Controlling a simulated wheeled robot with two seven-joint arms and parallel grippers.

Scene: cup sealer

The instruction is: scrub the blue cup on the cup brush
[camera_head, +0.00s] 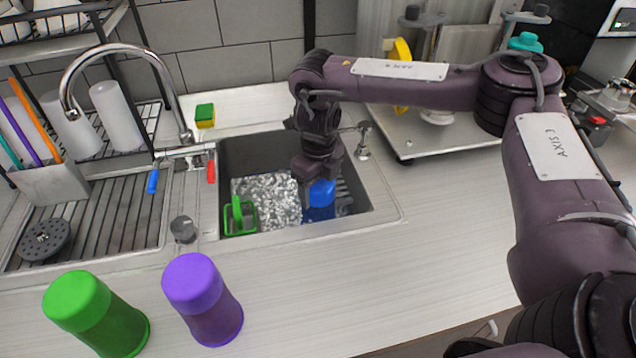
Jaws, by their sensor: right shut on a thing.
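The blue cup (321,194) is down in the sink basin, at the right of the water. My right gripper (312,187) reaches into the sink from above and is shut on the blue cup; the fingers are partly hidden by the wrist and the cup. My left gripper is not in view.
A green cup (95,315) and a purple cup (203,300) stand on the front counter. The faucet (120,48) arches at the left. A sponge (205,116) sits behind the sink. A drying rack (118,225) is at left. The counter (440,235) right of the sink is clear.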

